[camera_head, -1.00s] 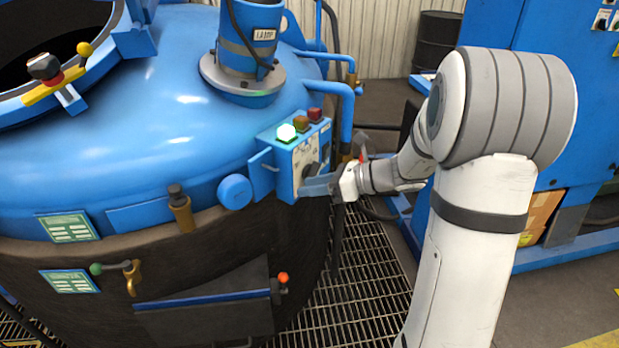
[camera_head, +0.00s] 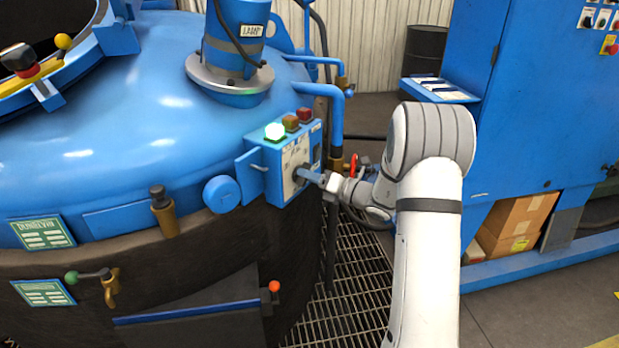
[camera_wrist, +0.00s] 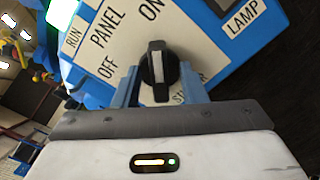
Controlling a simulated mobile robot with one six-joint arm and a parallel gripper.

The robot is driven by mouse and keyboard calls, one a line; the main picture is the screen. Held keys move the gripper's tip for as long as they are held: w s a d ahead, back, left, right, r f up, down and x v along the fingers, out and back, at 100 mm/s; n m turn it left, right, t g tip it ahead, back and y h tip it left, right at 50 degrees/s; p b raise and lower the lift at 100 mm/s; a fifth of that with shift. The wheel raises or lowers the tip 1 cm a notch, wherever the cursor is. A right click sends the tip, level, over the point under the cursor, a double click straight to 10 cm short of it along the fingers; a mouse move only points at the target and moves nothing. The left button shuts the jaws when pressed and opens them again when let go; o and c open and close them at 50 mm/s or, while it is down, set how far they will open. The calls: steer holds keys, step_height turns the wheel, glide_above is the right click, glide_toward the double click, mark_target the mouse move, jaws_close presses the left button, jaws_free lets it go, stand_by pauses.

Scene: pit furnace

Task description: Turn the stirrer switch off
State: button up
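The stirrer switch is a black round knob with a white bar (camera_wrist: 158,68), on the white panel face (camera_wrist: 110,48) in the wrist view. OFF is printed to its left and ON above it; the label below is partly hidden by my gripper. The white bar stands upright in the picture, toward the ON side. My gripper (camera_wrist: 160,84) has its two blue fingers on either side of the knob, apart from each other; whether they touch it cannot be told. In the head view, my gripper (camera_head: 312,178) is at the blue control box (camera_head: 270,192) and hides part of the knob.
A green lamp (camera_head: 275,131) is lit on the box, beside an amber and a red one. Blue pipes (camera_head: 337,115) rise just behind the box. A blue cap (camera_head: 222,194) sits to its left. A blue cabinet (camera_head: 540,120) stands at right.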

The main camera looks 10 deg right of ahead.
steer(key=shift+w+a, duration=0.15)
jaws_close()
stand_by(0.4)
